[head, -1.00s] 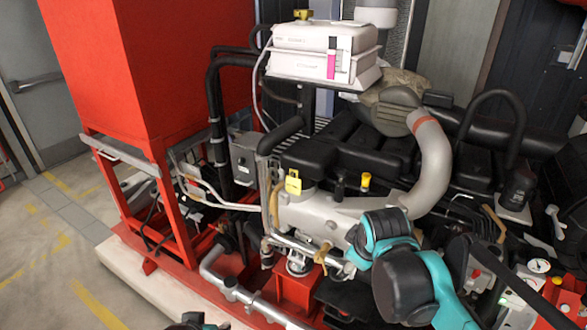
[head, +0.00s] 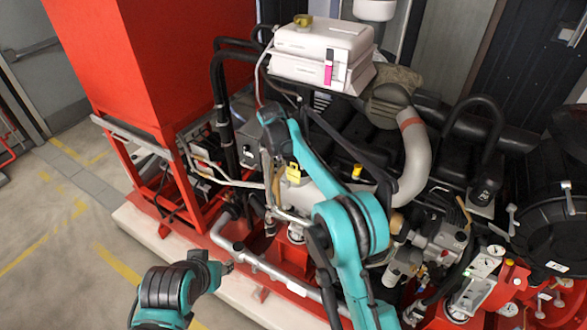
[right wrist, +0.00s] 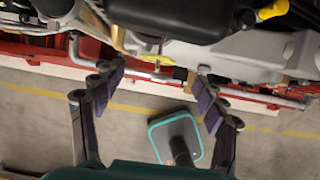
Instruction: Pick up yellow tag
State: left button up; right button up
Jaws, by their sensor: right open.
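The yellow tag (head: 294,173) hangs near the middle of the head view, at the near side of the engine. In the right wrist view a thin yellow piece (right wrist: 155,57), which looks like the tag nearly edge-on, lies between the fingertip lines. My right gripper (right wrist: 160,72) is open and empty, its fingers spread on either side of that piece without visible contact. In the head view my right arm reaches over the engine to just left of the tag; its fingers are hard to make out there. My left gripper (head: 226,267) is low, left of centre, its fingers unclear.
A silver pipe (head: 265,265) and the red base frame run in front of the engine. A yellow cap (head: 357,171) is right of the tag. A white box (head: 320,50) stands behind. The floor at left is free.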

jog(key=p+x, duration=0.1)
jog(key=x, duration=0.6)
jog(key=shift+w+f, duration=0.2)
jog(key=shift+w, duration=0.05)
jog(key=c, duration=1)
